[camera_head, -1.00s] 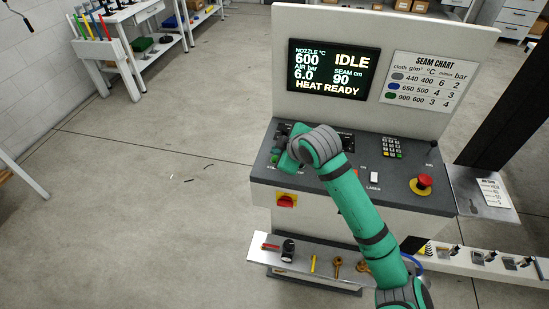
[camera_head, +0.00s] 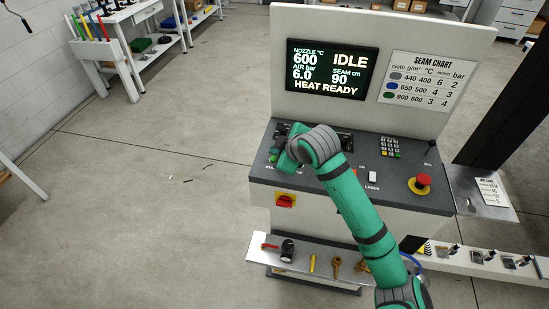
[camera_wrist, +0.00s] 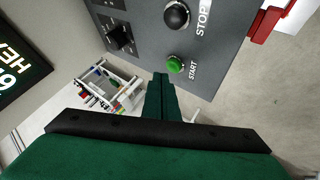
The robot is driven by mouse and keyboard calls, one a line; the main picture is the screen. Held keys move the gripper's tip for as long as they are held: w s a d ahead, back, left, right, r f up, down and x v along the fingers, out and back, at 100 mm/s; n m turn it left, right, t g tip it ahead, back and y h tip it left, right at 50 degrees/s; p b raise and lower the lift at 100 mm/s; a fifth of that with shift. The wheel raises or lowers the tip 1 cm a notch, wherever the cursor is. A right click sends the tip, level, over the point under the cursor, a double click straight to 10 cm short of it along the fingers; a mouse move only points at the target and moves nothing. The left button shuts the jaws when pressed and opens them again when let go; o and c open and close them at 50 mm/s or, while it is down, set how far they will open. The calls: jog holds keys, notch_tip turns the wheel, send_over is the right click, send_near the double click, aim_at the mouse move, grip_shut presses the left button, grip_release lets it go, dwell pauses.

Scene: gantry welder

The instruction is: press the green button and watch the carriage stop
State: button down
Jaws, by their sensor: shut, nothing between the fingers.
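The green button (camera_wrist: 176,64), labelled START, sits on the dark console panel (camera_wrist: 218,45) in the wrist view. A black button (camera_wrist: 177,16), labelled STOP, is above it there. My gripper (camera_wrist: 161,78) is shut and empty, its fingertips close to the green button's lower left in the picture. I cannot tell whether they touch it. In the head view my wrist and arm cover that part of the console, and the green button is hard to make out. The screen (camera_head: 332,68) reads IDLE and HEAT READY. The carriage is not identifiable in these views.
A red emergency knob (camera_head: 422,181) and a keypad (camera_head: 390,147) are on the console's right side. A red switch on yellow (camera_head: 286,201) is on its front. A shelf (camera_head: 262,250) with tools juts out below.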

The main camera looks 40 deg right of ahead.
jog(key=shift+w, duration=0.1)
jog(key=shift+a, duration=0.15)
jog(key=shift+s+d, duration=0.25)
jog(key=shift+d, duration=0.05)
jog(key=shift+a, duration=0.1)
jog(key=shift+w+a+f, duration=0.2)
jog(key=shift+a+f, duration=0.05)
jog(key=shift+f, duration=0.15)
jog(key=shift+w+a+f, duration=0.15)
jog(key=shift+w, duration=0.05)
dwell(0.7)
